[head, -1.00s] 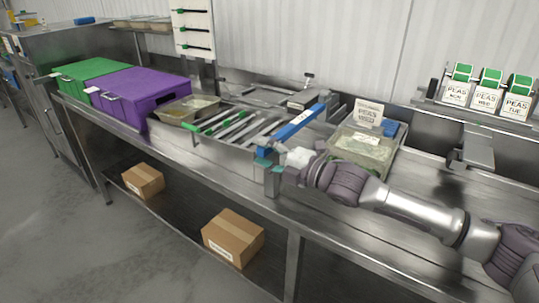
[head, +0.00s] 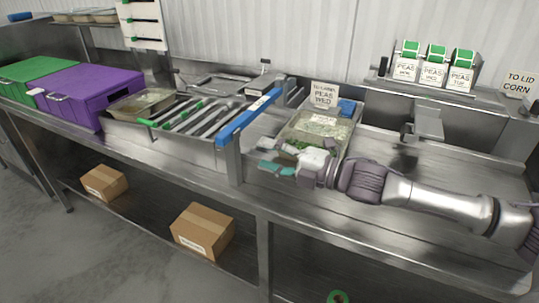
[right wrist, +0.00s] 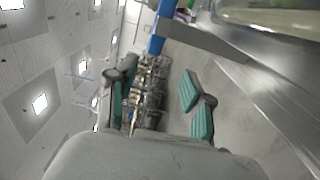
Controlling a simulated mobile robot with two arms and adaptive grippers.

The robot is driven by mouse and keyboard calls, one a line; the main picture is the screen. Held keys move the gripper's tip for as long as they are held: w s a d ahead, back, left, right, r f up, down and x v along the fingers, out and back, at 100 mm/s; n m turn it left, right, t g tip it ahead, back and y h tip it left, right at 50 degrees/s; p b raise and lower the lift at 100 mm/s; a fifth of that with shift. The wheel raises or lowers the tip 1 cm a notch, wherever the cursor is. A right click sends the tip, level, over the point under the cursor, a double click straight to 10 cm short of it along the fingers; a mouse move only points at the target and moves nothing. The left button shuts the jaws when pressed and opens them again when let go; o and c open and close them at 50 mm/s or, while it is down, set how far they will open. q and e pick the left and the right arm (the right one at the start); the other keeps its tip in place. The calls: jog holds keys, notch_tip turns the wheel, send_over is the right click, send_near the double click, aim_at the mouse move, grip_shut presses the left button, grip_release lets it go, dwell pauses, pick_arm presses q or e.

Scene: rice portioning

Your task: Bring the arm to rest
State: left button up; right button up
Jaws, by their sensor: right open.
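My right arm (head: 430,200) reaches in from the right in the head view, over the steel bench. My right gripper (head: 272,162) is open, with teal fingertips. It is just right of the steel post under the blue bar (head: 248,116) and in front of the tray labelled PEAS WED (head: 345,150). The right wrist view shows the two teal fingers (right wrist: 158,105) spread apart with nothing between them. My left gripper is in neither view now.
A bin of green-handled utensils (head: 178,149), a purple box (head: 85,90) and a green box (head: 30,72) stand to the left. Cardboard boxes (head: 204,230) lie on the shelf below. Bench (head: 400,158) shows bare at right.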

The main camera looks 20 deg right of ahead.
jog(key=s+a+f+m+g+h, duration=0.1)
jog(key=s+a+f+m+h, duration=0.3)
jog(key=f, duration=0.3)
jog(key=s+a+f+m+h, duration=0.1)
jog(key=s+a+f+m, duration=0.35)
jog(key=f+m, duration=0.25)
jog(key=s+d+f+m+g+h, duration=0.4)
jog(key=s+d+f+m, duration=0.3)
jog(key=s, duration=0.4)
jog(key=s+d+f+m+g+h, duration=0.4)
jog(key=s+f+m, duration=0.3)
jog(key=s+f, duration=0.3)
notch_tip(320, 180, down, 25)
jog(key=s+g, duration=0.2)
jog(key=s+d+f, duration=0.3)
jog(key=s+f, duration=1.1)
jog(key=s, duration=0.2)
jog(key=shift+s+f+g+p, duration=0.2)
jog(key=shift+s+g+p, duration=0.1)
jog(key=shift+g+p, duration=0.15)
